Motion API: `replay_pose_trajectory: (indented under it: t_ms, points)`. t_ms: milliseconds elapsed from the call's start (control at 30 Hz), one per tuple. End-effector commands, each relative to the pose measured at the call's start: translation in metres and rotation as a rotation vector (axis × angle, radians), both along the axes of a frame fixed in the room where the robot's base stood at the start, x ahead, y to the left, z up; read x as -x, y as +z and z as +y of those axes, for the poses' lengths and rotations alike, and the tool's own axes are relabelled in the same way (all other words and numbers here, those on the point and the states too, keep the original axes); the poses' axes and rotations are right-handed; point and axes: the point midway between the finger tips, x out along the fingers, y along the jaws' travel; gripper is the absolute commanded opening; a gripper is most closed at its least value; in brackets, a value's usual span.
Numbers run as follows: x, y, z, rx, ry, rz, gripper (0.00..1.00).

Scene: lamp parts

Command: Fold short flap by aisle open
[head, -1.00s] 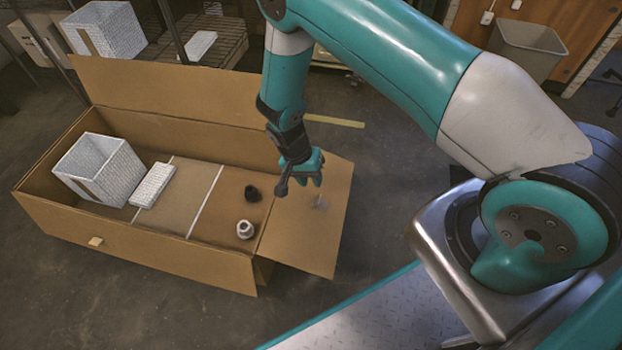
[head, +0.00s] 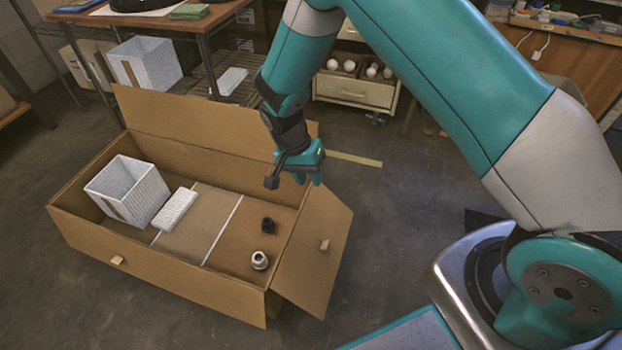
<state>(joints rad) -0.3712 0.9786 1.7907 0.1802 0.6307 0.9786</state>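A long open cardboard box (head: 160,275) stands on the floor. Its short flap (head: 315,262) at the right end is folded outward and slopes down, with a small light tab (head: 324,244) on its face. My gripper (head: 309,181) hangs above the far part of this flap, near the box's right end. Its fingers point down and look apart, with nothing between them. Whether a fingertip touches the flap I cannot tell. The long back flap (head: 200,125) stands up behind the box.
In the box are a white woven basket (head: 128,190), a white block (head: 175,207), a dark small part (head: 268,226) and a pale ring-like part (head: 260,260). A shelf table (head: 140,18) and a drawer cabinet (head: 355,92) stand behind. Floor right of the flap is clear.

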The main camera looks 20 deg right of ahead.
Motion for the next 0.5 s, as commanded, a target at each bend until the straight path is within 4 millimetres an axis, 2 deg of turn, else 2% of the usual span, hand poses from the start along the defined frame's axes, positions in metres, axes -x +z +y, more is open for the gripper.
replay_pose_trajectory:
  t_ms: [367, 433, 500]
  points:
    - [0.0, 0.0, 0.0, -0.001, 0.001, 0.0, 0.31]
    - [0.0, 0.006, 0.001, -0.012, 0.013, -0.002, 0.31]
    - [0.001, 0.022, 0.004, -0.043, 0.046, -0.003, 0.31]
